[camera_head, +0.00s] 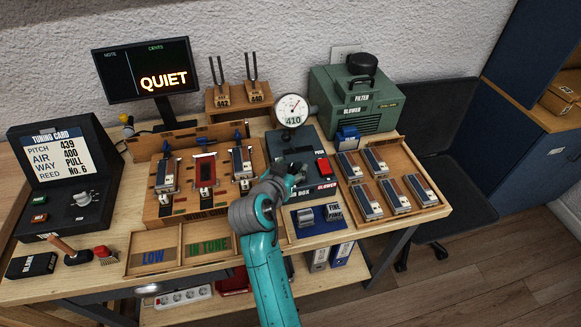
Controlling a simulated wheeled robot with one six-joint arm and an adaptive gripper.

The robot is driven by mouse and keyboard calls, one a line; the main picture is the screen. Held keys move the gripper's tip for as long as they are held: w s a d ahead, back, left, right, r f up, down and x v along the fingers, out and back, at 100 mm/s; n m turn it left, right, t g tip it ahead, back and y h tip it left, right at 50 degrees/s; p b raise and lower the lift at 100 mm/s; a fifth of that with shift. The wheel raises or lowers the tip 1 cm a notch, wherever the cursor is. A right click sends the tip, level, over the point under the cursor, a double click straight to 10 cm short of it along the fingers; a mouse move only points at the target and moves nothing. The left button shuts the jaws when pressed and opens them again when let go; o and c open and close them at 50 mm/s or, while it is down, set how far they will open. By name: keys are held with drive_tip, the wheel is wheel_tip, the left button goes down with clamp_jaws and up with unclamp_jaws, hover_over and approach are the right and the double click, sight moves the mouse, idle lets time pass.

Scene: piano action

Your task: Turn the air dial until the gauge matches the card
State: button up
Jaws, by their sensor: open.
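The round white gauge (292,110) stands above the dark air box (312,147) and shows 410. The tuning card (58,155) at the left reads pitch 439, air 400, way pull, reed No. 6. My gripper (294,169) is over the front left of the air box, seen from behind and small. It is open; its fingertips are hard to make out. I cannot pick out the air dial; my gripper and wrist cover that part of the box. A red blower switch (323,167) shows just right of my gripper.
A green blower (352,103) stands behind. A wooden tray (422,190) with several reed blocks lies right of the air box. A wooden reed stand (160,208) is at left. The monitor (145,70) reads QUIET. Trays marked LOW and IN TUNE (207,246) lie in front.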

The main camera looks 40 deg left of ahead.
clamp_jaws()
idle(0.3)
unclamp_jaws()
drive_tip(key=v, duration=1.2)
drive_tip(key=shift+d, duration=0.2)
